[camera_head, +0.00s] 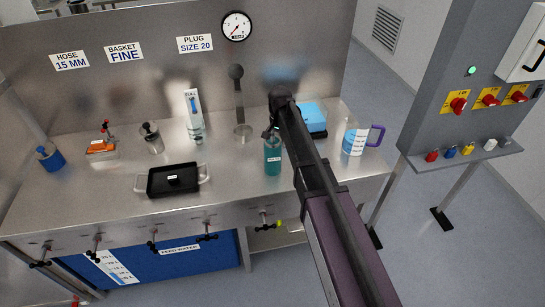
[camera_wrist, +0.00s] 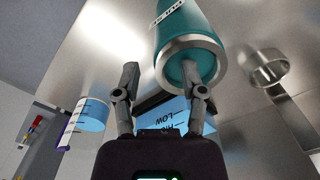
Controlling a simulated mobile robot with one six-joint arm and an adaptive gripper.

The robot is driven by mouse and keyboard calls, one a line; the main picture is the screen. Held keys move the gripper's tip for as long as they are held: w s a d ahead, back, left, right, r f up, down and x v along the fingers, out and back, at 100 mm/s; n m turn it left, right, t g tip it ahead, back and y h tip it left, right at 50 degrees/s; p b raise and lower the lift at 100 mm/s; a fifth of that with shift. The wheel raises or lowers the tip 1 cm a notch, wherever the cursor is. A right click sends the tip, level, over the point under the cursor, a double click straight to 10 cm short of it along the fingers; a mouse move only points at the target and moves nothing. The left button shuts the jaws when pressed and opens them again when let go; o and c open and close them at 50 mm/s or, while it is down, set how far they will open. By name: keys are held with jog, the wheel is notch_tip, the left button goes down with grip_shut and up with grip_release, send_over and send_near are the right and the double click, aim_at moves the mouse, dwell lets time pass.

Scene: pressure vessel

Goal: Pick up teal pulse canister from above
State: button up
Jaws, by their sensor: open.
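The teal pulse canister (camera_head: 272,158) stands upright on the steel bench in the head view, with a pale label on its side. My gripper (camera_head: 270,131) is just above its top, partly hidden by my arm. In the wrist view the canister (camera_wrist: 188,30) shows with its metal-rimmed top facing the camera. My gripper (camera_wrist: 160,82) is open with nothing held between its fingers. The right-hand finger overlaps the canister's top in the picture; the left-hand finger is clear of it. I cannot tell whether the finger touches the canister.
A blue box (camera_head: 312,118) and a clear jug (camera_head: 355,140) with a purple handle stand to the right. A metal holder with an upright rod (camera_head: 239,105) is behind left. A black tray (camera_head: 172,179) lies left. Bench between tray and canister is clear.

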jog(key=shift+f, duration=0.25)
dwell(0.5)
grip_shut()
